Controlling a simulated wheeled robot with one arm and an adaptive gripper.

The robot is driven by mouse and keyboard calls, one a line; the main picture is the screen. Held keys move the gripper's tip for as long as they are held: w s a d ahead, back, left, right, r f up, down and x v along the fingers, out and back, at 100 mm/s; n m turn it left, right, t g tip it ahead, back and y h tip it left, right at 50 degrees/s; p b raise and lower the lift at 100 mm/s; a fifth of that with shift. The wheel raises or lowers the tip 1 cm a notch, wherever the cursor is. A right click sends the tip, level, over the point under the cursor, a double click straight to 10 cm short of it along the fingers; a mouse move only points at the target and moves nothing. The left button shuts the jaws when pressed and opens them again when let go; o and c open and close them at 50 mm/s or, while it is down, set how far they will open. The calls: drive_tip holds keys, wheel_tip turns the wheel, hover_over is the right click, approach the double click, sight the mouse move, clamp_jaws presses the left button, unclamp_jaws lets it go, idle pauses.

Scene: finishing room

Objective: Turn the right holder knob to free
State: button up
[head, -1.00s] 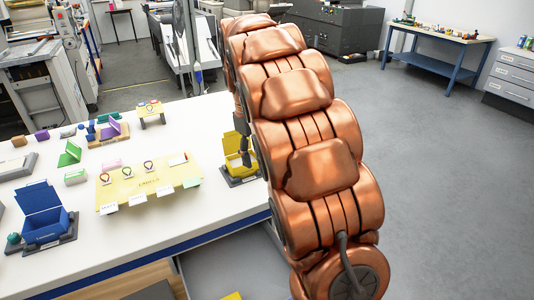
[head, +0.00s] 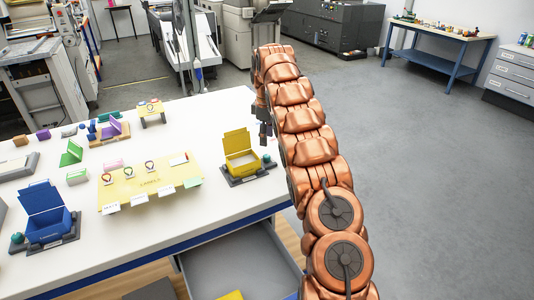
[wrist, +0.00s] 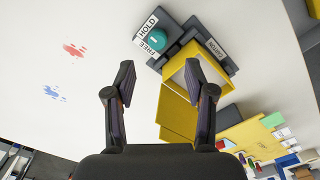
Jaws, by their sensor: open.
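The right holder is a dark base (head: 240,180) bearing a yellow box (head: 243,160) with its lid raised. Its teal round knob (head: 267,158) is at the base's right end. In the wrist view the knob (wrist: 157,40) sits beside white labels reading HOLD (wrist: 147,25) and FREE (wrist: 152,45); I cannot tell which way it is set. My gripper (wrist: 160,80) is open and empty, apart from the knob, which shows beyond the fingertips and between them. In the head view my gripper (head: 265,130) hangs above the table behind the holder.
A blue box (head: 46,222) on a similar base stands at the left. A yellow board (head: 140,188) with cards and rings lies between them. The drawer (head: 245,262) below the table is open. Table behind the yellow box is clear.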

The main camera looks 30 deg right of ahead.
sight(267, 156)
drive_tip(key=shift+w+d+f, duration=0.1)
drive_tip(key=shift+d+f, duration=0.1)
drive_tip(key=shift+f, duration=0.25)
drive_tip(key=shift+f+p, duration=1.3)
drive_tip(key=shift+f, duration=2.4)
drive_tip(key=shift+a, duration=0.1)
clamp_jaws()
